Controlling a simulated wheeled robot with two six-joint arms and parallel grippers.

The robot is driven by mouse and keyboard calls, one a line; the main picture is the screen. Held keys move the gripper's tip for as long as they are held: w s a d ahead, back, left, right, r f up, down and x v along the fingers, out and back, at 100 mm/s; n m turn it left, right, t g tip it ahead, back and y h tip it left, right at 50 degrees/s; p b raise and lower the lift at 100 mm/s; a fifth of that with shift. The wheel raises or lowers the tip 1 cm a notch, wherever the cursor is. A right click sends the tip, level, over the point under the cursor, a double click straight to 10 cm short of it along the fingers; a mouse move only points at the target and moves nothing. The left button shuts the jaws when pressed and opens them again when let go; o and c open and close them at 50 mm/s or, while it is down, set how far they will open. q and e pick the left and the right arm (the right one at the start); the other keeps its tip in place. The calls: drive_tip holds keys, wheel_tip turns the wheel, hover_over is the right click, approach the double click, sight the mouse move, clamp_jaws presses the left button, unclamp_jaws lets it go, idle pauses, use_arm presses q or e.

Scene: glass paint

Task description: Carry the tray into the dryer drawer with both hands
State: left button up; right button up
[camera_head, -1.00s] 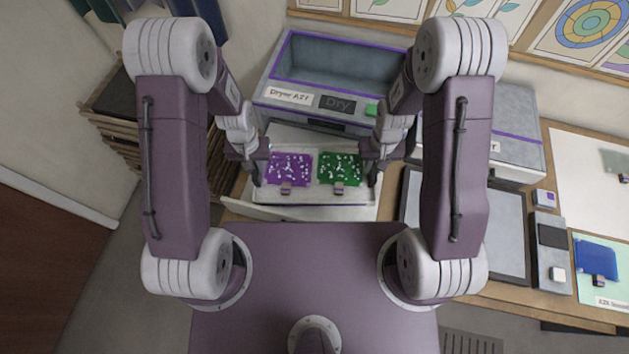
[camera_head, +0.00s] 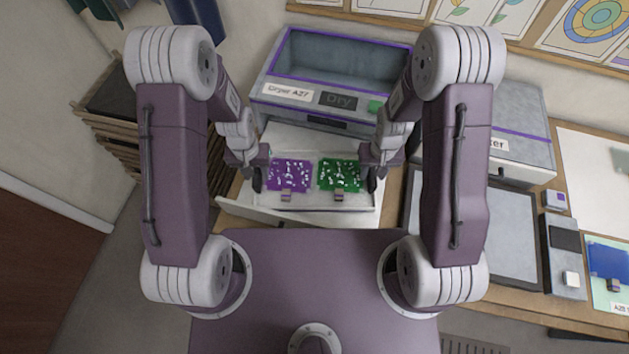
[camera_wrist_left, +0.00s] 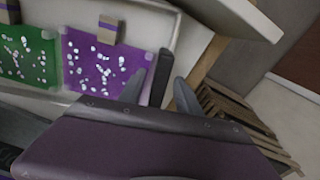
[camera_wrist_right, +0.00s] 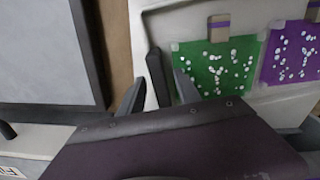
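The pale tray (camera_head: 325,199) is over the pulled-out dryer drawer (camera_head: 246,211) in the head view. It carries a purple glass piece (camera_head: 289,175) and a green one (camera_head: 339,175), both spotted white. Whether it rests on the drawer floor is unclear. My left gripper (camera_head: 258,182) is at its left end, my right gripper (camera_head: 372,182) at its right end. In the left wrist view the fingers stand apart around a dark upright handle (camera_wrist_left: 161,78). In the right wrist view they also stand apart around the other handle (camera_wrist_right: 158,78).
The dryer (camera_head: 292,92) with its window and Dry panel stands just behind the drawer. A second grey box (camera_head: 515,128) stands to the right. A wooden rack (camera_head: 110,120) is at the left.

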use_arm(q)
wheel_tip(320, 180, up, 12)
use_arm(e)
wheel_tip(320, 180, up, 12)
idle(0.5)
idle(0.4)
